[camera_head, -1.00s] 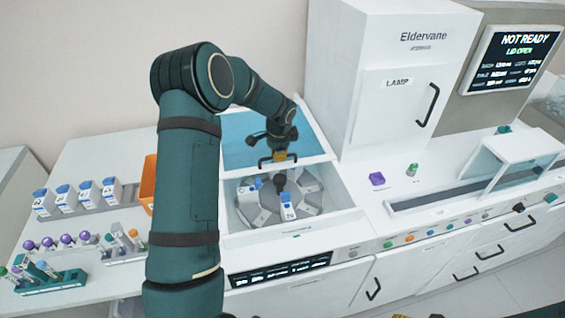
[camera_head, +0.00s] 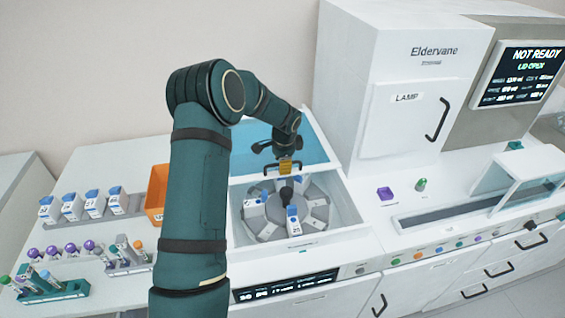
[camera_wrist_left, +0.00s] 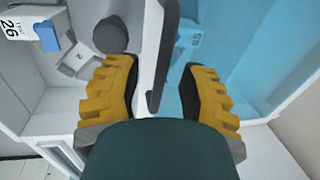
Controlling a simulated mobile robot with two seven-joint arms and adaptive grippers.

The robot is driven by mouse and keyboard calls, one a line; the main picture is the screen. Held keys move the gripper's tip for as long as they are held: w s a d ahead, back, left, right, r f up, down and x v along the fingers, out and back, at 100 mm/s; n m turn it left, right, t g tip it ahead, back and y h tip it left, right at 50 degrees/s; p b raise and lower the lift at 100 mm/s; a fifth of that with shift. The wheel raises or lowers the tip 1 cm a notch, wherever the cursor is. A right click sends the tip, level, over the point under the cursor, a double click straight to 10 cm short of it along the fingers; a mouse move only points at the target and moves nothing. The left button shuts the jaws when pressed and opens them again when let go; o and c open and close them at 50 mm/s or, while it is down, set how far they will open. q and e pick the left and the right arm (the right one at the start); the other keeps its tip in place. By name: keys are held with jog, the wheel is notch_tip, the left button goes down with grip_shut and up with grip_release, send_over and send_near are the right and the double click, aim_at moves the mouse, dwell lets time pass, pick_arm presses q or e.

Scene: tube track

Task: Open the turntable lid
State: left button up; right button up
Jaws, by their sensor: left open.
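The translucent blue turntable lid (camera_head: 318,150) lies over the back of the white turntable bay, leaving the turntable (camera_head: 318,212) in front uncovered. Its dark handle (camera_head: 268,169) is at the lid's front edge. The grey turntable holds blue-topped white packs (camera_head: 292,215) and has a dark central knob (camera_head: 286,193). My left gripper (camera_head: 285,168) is at the handle. In the left wrist view its yellow fingers (camera_wrist_left: 160,95) are apart, with the dark handle bar (camera_wrist_left: 163,55) between them. Gaps show beside the bar. My right gripper is out of view.
An orange bin (camera_head: 156,190) and a rack of blue-topped packs (camera_head: 95,205) are left of my left arm, with tube racks (camera_head: 50,285) in front. A tall white cabinet (camera_head: 385,80) stands right of the bay. The screen (camera_head: 525,75) reads NOT READY, LID OPEN.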

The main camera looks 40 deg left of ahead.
pick_arm(q)
jog(key=shift+r, duration=0.15)
notch_tip(320, 180, up, 12)
jog(key=s+d, duration=0.1)
jog(key=shift+s+d+f, duration=0.2)
jog(key=shift+s+d, duration=0.05)
jog(key=shift+d, duration=0.15)
dwell(0.4)
